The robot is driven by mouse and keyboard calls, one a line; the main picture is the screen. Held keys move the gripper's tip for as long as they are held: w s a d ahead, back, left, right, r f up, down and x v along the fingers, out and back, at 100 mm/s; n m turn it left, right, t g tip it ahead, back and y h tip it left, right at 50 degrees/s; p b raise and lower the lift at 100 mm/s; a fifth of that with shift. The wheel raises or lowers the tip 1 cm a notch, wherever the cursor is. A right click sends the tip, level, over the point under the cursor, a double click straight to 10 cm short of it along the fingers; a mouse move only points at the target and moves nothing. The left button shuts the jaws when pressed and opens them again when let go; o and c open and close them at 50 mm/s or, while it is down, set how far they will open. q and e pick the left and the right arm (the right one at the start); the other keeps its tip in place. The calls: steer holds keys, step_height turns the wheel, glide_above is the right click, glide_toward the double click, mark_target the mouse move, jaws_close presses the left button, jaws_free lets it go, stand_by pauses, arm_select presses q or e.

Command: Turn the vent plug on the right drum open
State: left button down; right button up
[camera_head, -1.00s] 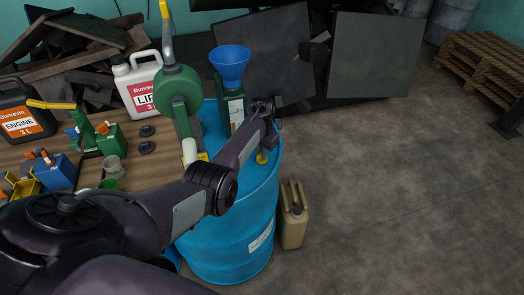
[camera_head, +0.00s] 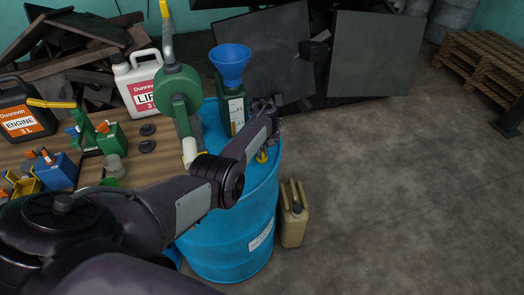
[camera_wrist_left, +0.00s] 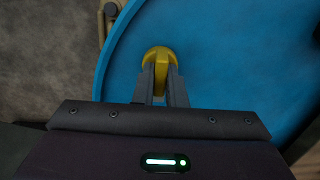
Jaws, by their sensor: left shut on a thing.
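The blue drum (camera_head: 230,240) stands upright beside the wooden bench. The yellow vent plug (camera_head: 262,157) sits near the right edge of its top. In the left wrist view the rounded plug (camera_wrist_left: 160,54) shows on the blue drum top (camera_wrist_left: 225,60), with the fingertips of my left gripper (camera_wrist_left: 160,78) on either side of it. My left gripper is shut on the plug, reaching down from above. In the head view its fingers are partly hidden behind my own wrist. The plug's lower part is hidden by the fingers. My right gripper is not in view.
A green hand pump (camera_head: 177,90) stands on the drum's left side. A green can (camera_head: 234,108) with a blue funnel (camera_head: 230,63) stands at the drum top's back. A tan jerrycan (camera_head: 293,215) stands on the floor to the drum's right.

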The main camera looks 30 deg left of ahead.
mark_target(262, 151)
arm_select(q)
steer(key=shift+n, duration=0.6)
steer(key=c, duration=1.5)
jaws_free()
steer(key=shift+r, duration=0.15)
steer(key=shift+r, duration=0.3)
step_height(262, 151, up, 7)
steer(key=shift+f, duration=0.1)
